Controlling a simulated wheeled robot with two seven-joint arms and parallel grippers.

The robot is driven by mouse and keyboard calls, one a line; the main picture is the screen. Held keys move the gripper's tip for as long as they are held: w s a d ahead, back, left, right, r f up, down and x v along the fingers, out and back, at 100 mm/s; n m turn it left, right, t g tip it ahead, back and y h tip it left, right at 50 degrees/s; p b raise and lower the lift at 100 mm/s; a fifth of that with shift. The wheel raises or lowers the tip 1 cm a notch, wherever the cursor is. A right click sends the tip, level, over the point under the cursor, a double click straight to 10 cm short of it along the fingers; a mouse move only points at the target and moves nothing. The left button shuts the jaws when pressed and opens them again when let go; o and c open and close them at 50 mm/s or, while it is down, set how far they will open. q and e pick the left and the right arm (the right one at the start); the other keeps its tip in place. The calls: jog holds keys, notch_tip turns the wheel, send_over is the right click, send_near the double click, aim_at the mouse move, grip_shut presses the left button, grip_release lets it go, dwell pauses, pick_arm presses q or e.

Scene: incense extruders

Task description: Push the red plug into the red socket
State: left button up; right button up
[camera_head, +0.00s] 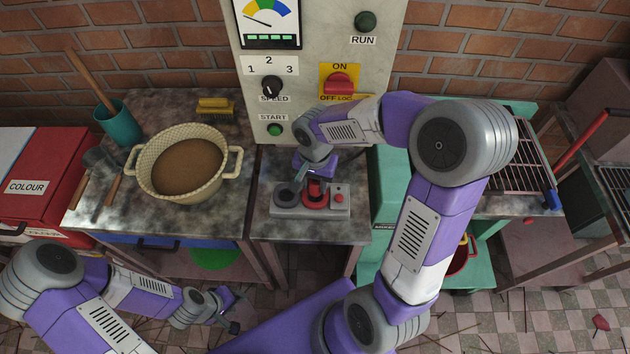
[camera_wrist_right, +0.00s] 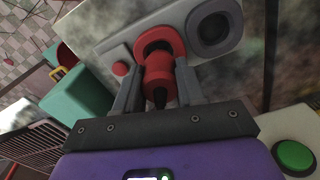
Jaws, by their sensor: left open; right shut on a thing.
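The red plug (camera_wrist_right: 160,88), with a dark cable end, sits between the two fingers of my right gripper (camera_wrist_right: 158,80), which is shut on it. The plug's far end is at the red socket (camera_wrist_right: 150,46) in the right wrist view; I cannot tell how deep it sits. In the head view the red socket (camera_head: 314,202) is in the middle of a grey socket block (camera_head: 340,210) on the bench, with my right gripper (camera_head: 316,181) right above it, partly hiding the plug. My left gripper (camera_head: 234,310) is open and empty, low at the left, over the floor.
The block also has a dark round socket (camera_head: 286,196) and a small red button (camera_head: 339,198). A control panel (camera_head: 310,60) stands behind. A cream pot (camera_head: 188,168) is on the bench to the left. A teal cabinet (camera_head: 390,190) is close on the right.

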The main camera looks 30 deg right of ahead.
aim_at(315, 181)
jog(key=shift+f+b, duration=1.5)
dwell(0.6)
jog(key=o, duration=1.1)
notch_tip(315, 181, up, 8)
jog(key=shift+f+p, duration=0.15)
jog(key=shift+p, duration=1.1)
